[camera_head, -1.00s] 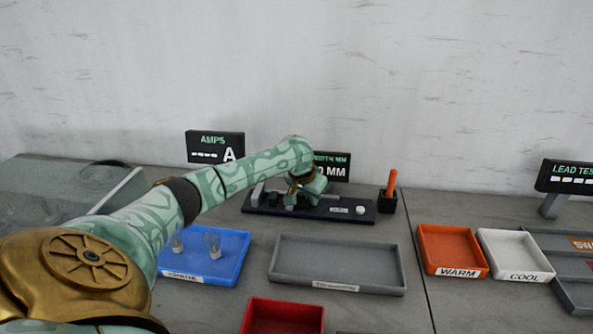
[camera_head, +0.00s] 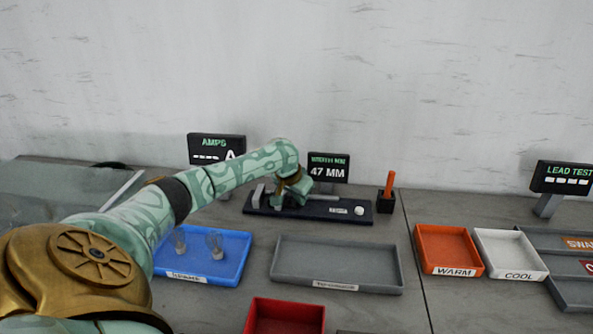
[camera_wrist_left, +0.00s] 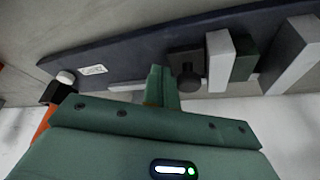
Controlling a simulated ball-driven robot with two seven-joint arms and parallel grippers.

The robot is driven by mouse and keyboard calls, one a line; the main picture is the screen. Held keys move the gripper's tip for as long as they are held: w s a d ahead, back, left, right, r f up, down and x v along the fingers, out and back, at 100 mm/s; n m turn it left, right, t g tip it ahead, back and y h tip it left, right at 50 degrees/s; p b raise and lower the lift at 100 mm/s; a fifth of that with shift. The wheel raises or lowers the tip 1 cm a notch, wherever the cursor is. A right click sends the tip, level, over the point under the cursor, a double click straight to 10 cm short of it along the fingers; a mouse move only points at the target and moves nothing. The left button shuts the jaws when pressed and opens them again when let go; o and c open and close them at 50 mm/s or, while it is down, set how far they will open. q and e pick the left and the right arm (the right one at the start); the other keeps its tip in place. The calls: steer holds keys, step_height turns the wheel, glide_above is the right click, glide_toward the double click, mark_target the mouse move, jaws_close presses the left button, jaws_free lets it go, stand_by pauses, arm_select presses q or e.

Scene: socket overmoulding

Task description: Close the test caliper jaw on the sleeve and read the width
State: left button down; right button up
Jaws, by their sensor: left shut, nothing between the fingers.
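The test caliper (camera_head: 330,208) is a long dark base at the back of the bench; its base (camera_wrist_left: 130,55) crosses the wrist view. A pale moving jaw (camera_wrist_left: 218,62) with a black knob block (camera_wrist_left: 187,66) faces a pale end jaw (camera_wrist_left: 293,55). The width display (camera_head: 328,170) reads 47 MM. My left gripper (camera_head: 297,197) is shut and empty; its fingers (camera_wrist_left: 160,85) are beside the knob block. My right gripper is out of view.
An orange-handled tool (camera_head: 390,184) stands in a black holder right of the caliper. In front are a blue tray (camera_head: 230,272) with clear bulb-like parts, an empty grey tray (camera_head: 340,264) and a red tray (camera_head: 285,316). Orange WARM (camera_head: 447,250) and white COOL (camera_head: 510,254) trays are at right.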

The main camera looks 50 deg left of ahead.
mark_target(295, 203)
arm_select(q)
steer(key=shift+s+a+p, duration=0.6)
steer(key=shift+s+a, duration=0.3)
steer(key=shift+a, duration=0.15)
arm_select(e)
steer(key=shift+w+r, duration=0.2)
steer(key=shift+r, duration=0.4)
arm_select(q)
steer(key=shift+a, duration=0.1)
